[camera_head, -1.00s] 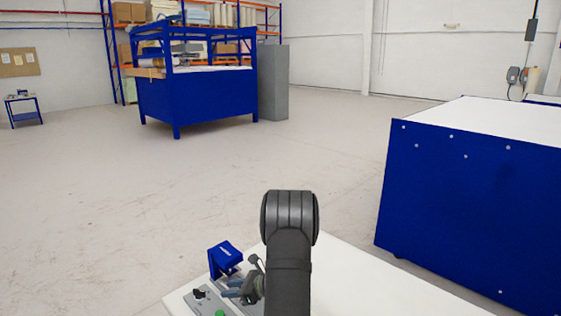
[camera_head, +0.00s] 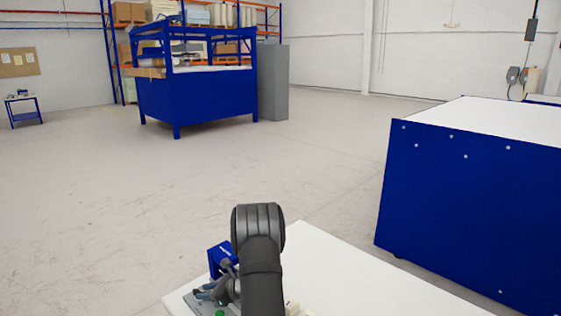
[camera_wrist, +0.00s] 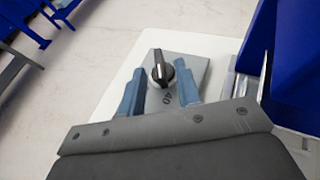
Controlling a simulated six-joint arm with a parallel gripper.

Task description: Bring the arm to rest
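My gripper (camera_wrist: 158,92) shows in the wrist view with its two blue-grey fingers apart and nothing between the tips. A black knob (camera_wrist: 163,72) on a grey control panel (camera_wrist: 195,68) appears beyond the fingertips, in line with the gap; I cannot tell how far below it is. In the head view my gripper (camera_head: 206,294) is low over the white table (camera_head: 365,280), partly hidden behind my dark arm. A blue device (camera_head: 220,257) stands just behind it. A green button (camera_head: 219,313) shows at the bottom edge.
A blue wall of the device (camera_wrist: 298,65) rises close on the right in the wrist view. A large blue cabinet (camera_head: 465,205) with a white top stands at the right. A blue workbench (camera_head: 200,100) is far back. The table right of my arm is mostly clear.

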